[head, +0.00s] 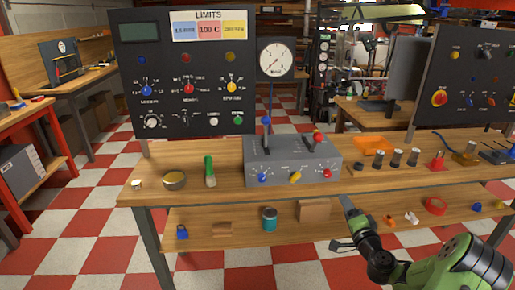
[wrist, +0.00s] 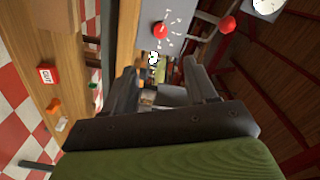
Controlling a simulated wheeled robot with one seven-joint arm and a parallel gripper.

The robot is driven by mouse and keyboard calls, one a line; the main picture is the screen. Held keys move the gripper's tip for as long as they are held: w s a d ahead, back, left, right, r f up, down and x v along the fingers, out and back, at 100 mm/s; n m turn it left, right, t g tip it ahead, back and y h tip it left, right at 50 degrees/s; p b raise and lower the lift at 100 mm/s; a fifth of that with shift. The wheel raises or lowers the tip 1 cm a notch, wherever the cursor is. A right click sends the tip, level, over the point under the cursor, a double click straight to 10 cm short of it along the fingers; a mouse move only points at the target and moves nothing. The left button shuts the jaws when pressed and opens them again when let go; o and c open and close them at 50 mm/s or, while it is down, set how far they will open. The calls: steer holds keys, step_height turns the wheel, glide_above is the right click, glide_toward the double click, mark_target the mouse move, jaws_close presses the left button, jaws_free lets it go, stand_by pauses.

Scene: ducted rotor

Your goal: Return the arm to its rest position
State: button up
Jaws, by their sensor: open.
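My green and black arm reaches in from the lower right of the head view. My gripper (head: 347,208) is in front of the workbench's front edge, right of the grey lever box (head: 292,160), and appears apart from it. In the wrist view my gripper (wrist: 163,78) shows two dark fingers spread apart, with nothing held between them. The grey lever box also shows at the top of the wrist view (wrist: 172,22), with a red knob on it.
The workbench (head: 225,192) carries a bowl (head: 173,180), a green-handled tool (head: 210,171), several dark cylinders and an orange tray (head: 374,144). A lower shelf (head: 340,213) holds a teal can (head: 269,219) and small parts. A panel (head: 183,75) stands behind. Checkered floor in front is clear.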

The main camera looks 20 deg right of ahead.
steer(key=w+a+r+n+g+y, duration=0.1)
steer(key=a+r+n+g+y, duration=0.2)
steer(key=a, duration=0.5)
steer(key=a+n+g+y, duration=0.1)
steer(key=a+n+y, duration=0.2)
steer(key=a+n, duration=0.3)
steer(key=w+a+r+n+g+y, duration=0.1)
steer(key=a+r+n+y, duration=0.15)
steer(key=a, duration=0.65)
steer(key=s+a+r+n+g, duration=0.2)
steer(key=s+a+n+g, duration=0.2)
steer(key=s+a, duration=0.3)
steer(key=s+a+r+g+h, duration=0.1)
steer(key=s+r+g+h, duration=0.1)
steer(key=s, duration=1)
steer(key=s+a+r+g+h, duration=0.1)
steer(key=s+h, duration=0.2)
steer(key=s, duration=0.8)
step_height(320, 180, up, 17)
steer(key=p, duration=1.6)
steer(key=shift+w+p, duration=0.25)
steer(key=shift+p, duration=0.05)
